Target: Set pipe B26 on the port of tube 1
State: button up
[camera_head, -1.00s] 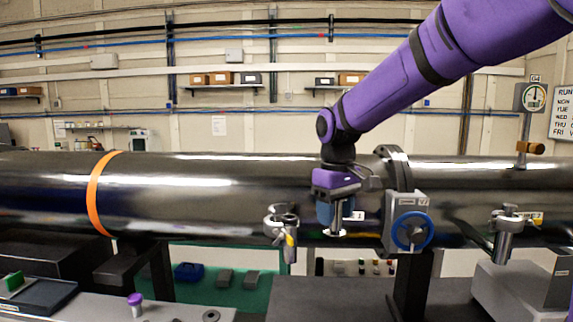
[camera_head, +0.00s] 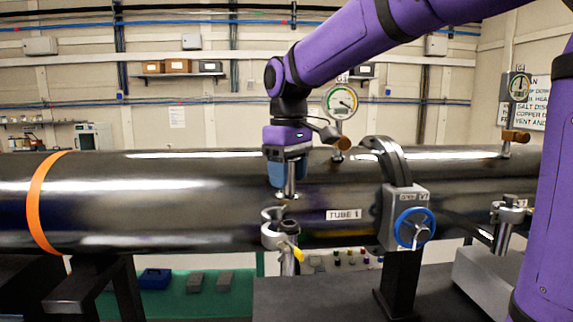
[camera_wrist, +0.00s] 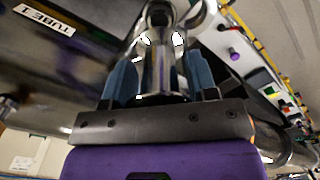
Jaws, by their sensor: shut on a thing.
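My gripper (camera_head: 288,178) has blue fingers and points straight down in front of the dark steel tube 1 (camera_head: 190,200). It is shut on a short shiny silver pipe, B26 by the task; I read no mark on it. The pipe (camera_head: 291,184) is upright, and in the wrist view the pipe (camera_wrist: 155,72) sits between both blue fingers. The port of tube 1 (camera_head: 280,236) is a side stub with an open clamp and a yellow handle. The pipe's lower end is just above the port; I cannot tell if they touch.
A valve box with a blue handwheel (camera_head: 413,228) stands right of the port, under a raised flange ring (camera_head: 391,160). A dial gauge (camera_head: 340,102) rises behind my arm. Another port with a clamp (camera_head: 508,213) is further right. A dark bench top (camera_head: 320,296) lies below.

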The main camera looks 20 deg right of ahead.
aim_at(289, 195)
jog(key=shift+f, duration=2.3)
jog(key=shift+f, duration=0.6)
jog(key=o, duration=1.1)
jog(key=shift+r, duration=0.1)
notch_tip(289, 195, up, 11)
jog(key=shift+f, duration=0.15)
jog(key=s+d+f+m+t, duration=0.2)
jog(key=s+f, duration=0.3)
jog(key=s, duration=0.5)
jog(key=s+d+f+m+t, duration=0.3)
jog(key=s+d+f, duration=0.2)
jog(key=s, duration=0.6)
jog(key=shift+m, duration=0.4)
